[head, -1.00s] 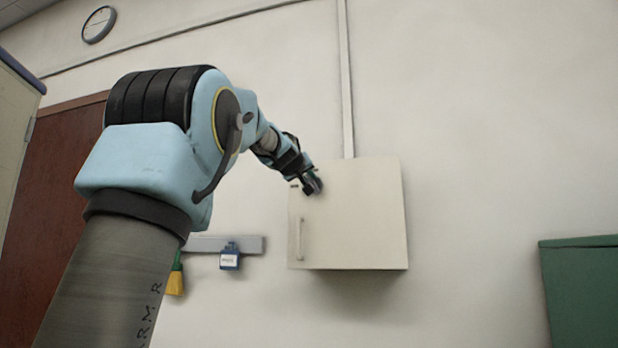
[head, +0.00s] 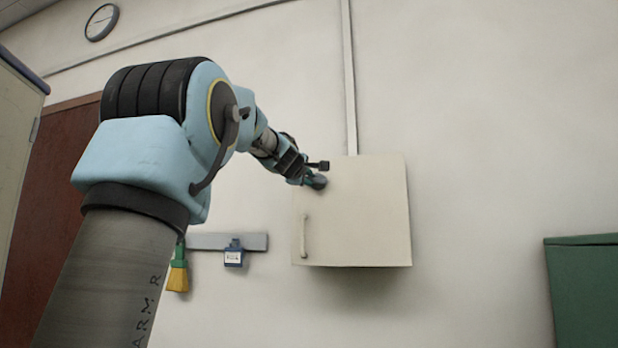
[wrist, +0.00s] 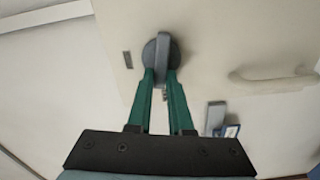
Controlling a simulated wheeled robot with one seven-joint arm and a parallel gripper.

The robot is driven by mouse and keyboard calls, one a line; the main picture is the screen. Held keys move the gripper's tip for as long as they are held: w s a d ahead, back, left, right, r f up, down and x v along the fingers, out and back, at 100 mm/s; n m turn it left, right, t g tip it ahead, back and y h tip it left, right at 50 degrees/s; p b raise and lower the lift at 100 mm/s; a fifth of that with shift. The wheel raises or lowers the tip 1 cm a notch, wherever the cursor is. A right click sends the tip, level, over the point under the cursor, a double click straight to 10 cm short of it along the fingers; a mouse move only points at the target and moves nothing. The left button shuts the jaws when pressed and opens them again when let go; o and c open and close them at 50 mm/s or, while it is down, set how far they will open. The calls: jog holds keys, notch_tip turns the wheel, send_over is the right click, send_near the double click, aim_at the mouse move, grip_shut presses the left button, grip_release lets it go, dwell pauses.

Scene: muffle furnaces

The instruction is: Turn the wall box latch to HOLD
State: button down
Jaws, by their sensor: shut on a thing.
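The pale wall box (head: 365,215) hangs on the wall with its door shut and a bar handle (head: 304,236) at its lower left. In the wrist view, the latch (wrist: 163,57) is a grey round knob with a raised bar across it. My gripper (wrist: 161,75) has its two green fingers shut on the latch bar, one on each side. The bar lines up with the fingers. A small dark plate (wrist: 127,60) sits on the door beside the knob, with no readable lettering. In the head view my gripper (head: 314,181) covers the door's upper left corner and largely hides the latch.
A grey rail (head: 212,241) on the wall holds a blue labelled item (head: 234,254) and a yellow brush (head: 178,277) left of the box. A conduit (head: 349,80) runs up from the box. A green cabinet (head: 585,295) stands at the right. The wall between is clear.

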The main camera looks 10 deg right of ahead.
jog(key=shift+f+n, duration=0.2)
jog(key=shift+n, duration=0.9)
jog(key=c, duration=0.8)
grip_release()
jog(key=b+v, duration=0.2)
jog(key=v, duration=0.8)
jog(key=shift+s+a, duration=0.2)
jog(key=shift+s, duration=0.15)
